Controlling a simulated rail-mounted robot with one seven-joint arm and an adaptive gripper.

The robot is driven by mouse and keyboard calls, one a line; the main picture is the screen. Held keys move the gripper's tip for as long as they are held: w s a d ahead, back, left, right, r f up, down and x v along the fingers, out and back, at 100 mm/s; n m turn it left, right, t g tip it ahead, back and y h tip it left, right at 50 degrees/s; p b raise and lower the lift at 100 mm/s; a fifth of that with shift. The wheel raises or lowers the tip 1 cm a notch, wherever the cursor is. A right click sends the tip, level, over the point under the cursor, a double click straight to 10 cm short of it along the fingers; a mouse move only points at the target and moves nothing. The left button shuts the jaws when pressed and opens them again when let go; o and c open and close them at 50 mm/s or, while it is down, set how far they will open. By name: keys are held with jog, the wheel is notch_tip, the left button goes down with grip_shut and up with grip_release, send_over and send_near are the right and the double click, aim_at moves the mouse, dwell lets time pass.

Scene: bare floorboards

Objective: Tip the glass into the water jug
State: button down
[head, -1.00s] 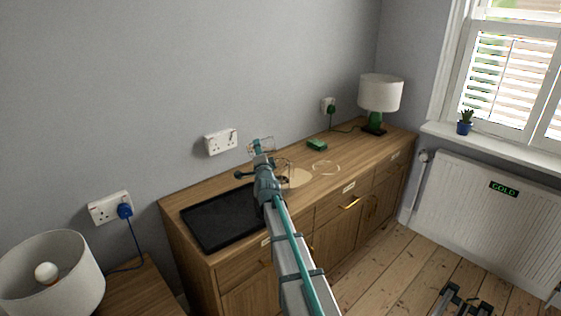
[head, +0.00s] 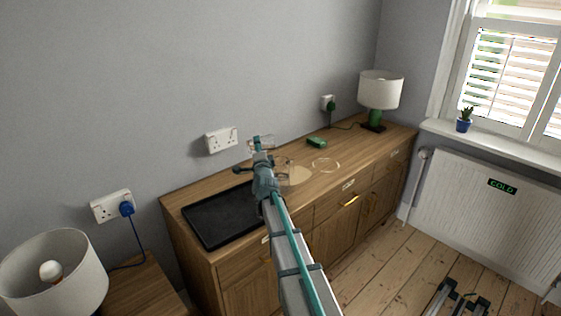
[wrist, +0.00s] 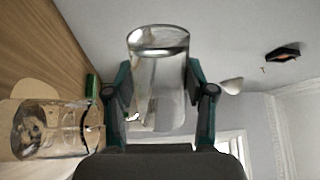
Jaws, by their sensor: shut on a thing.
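My gripper (wrist: 158,98) is shut on a clear glass (wrist: 158,85), which stands between its two fingers in the wrist view. The glass also shows faintly in the head view (head: 261,142), above the sideboard. The clear water jug (wrist: 50,130) is at the left of the wrist view, apart from the glass. In the head view the jug (head: 286,166) is partly hidden by my gripper. I cannot tell how much water either holds.
The wooden sideboard (head: 222,259) carries a black tray (head: 218,214), a round pale mat (head: 301,176) by the jug, a pale ring (head: 326,165), a green block (head: 316,142) and a lamp (head: 380,90). A wall socket (head: 221,139) is behind my gripper.

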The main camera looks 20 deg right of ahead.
aim_at(271, 147)
jog(key=shift+d+f+m+h+b, duration=0.15)
jog(key=shift+f+m+b, duration=0.2)
jog(key=shift+m, duration=0.65)
jog(key=shift+d+f+m+h+b, duration=0.15)
jog(key=shift+m+b, duration=0.25)
jog(key=shift+m, duration=0.6)
dwell(0.7)
jog(key=shift+s+d+r+m+g+h+p, duration=0.1)
jog(key=shift+d+r+m+g+h+p, duration=0.15)
jog(key=shift+m, duration=0.35)
jog(key=shift+s+d+r+m+g+h+p, duration=0.15)
jog(key=shift+r+m, duration=0.2)
jog(key=shift+m, duration=0.25)
jog(key=shift+f+m+b, duration=0.3)
jog(key=shift+f+b, duration=0.1)
jog(key=shift+b, duration=0.05)
jog(key=shift+d+f+m, duration=0.15)
jog(key=shift+m, duration=0.25)
jog(key=shift+s+d+r+m+p, duration=0.1)
jog(key=shift+d+r+m+p, duration=0.3)
jog(key=shift+m, duration=0.6)
jog(key=m, duration=0.1)
jog(key=d+m, duration=0.1)
jog(key=m, duration=0.1)
jog(key=d+r+m+g+p, duration=0.1)
jog(key=m, duration=0.1)
jog(key=shift+s+d+h, duration=0.2)
jog(key=shift+s+h, duration=0.1)
jog(key=shift+h, duration=0.1)
jog(key=shift+f, duration=0.1)
